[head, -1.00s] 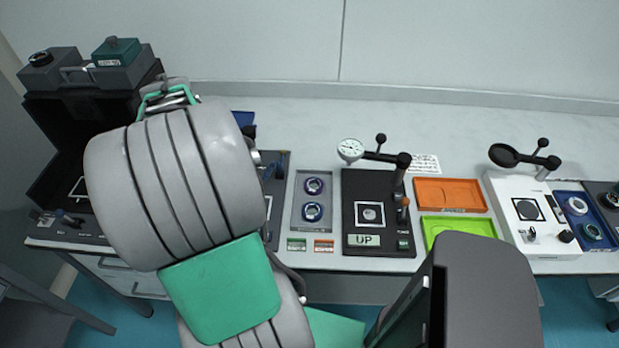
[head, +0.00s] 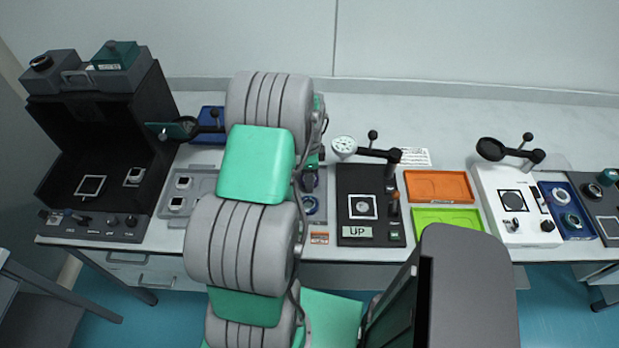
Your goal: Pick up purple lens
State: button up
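The purple lens (head: 309,182) is a small ring-shaped mount in the upper part of a narrow grey tray (head: 317,222). My arm covers part of it. A similar bluish lens (head: 311,204) lies just below it in the same tray. My arm reaches up across the tray's left side. What seems to be my gripper (head: 316,158) shows only as a small green and dark part at the arm's right edge, just above the purple lens. Its fingers are hidden, so I cannot see whether they touch the lens.
Left are another grey tray (head: 205,182) and a black open-fronted box (head: 100,145).

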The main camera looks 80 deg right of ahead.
jog(key=c, duration=1.1)
jog(key=shift+c, duration=0.3)
jog(key=shift+r, duration=0.2)
